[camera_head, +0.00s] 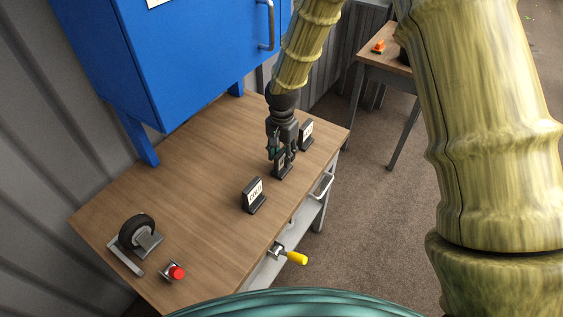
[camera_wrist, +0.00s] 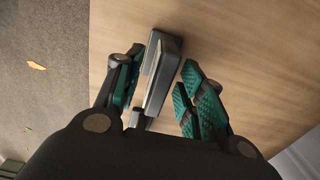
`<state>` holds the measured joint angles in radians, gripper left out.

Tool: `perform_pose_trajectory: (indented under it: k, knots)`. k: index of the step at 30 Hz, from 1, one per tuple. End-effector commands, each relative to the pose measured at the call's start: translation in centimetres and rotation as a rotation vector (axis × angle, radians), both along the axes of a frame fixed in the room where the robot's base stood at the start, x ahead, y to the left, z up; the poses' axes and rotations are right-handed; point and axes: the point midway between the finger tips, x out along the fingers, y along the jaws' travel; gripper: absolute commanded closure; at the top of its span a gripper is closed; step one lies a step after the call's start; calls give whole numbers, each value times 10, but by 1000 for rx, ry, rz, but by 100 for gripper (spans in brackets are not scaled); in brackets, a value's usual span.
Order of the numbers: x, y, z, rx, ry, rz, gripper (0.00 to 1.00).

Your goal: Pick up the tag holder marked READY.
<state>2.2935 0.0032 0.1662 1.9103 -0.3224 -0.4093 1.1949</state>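Three dark tag holders with white cards stand on the wooden bench in the head view. The nearest holder (camera_head: 254,194) has a card that seems to read SOLD or HOLD. The middle holder (camera_head: 283,170) is partly hidden by my gripper (camera_head: 281,155), and its word cannot be read. The far holder (camera_head: 307,132) stands behind my gripper, its word too small to read. In the wrist view my gripper (camera_wrist: 161,68) is open, with its green-padded fingers on either side of a dark holder (camera_wrist: 160,75). Gaps show beside it; I cannot tell which holder is marked READY.
The bench top (camera_head: 185,180) is clear at left centre. A black wheel (camera_head: 137,232) and a red button (camera_head: 176,272) sit at its near left. A blue cabinet (camera_head: 190,50) overhangs the back. A yellow-handled vise (camera_head: 290,255) juts from the front edge.

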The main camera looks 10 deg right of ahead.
Motion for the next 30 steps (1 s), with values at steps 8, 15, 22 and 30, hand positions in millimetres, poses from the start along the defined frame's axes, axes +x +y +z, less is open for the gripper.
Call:
perform_pose_trajectory:
  k: [8, 15, 22, 30]
  knots:
    - [0, 0, 0, 0, 0, 0, 94]
    - [0, 0, 0, 0, 0, 0, 100]
    - [0, 0, 2, 0, -1, 1, 100]
    - [1, 0, 22, 0, -3, 0, 100]
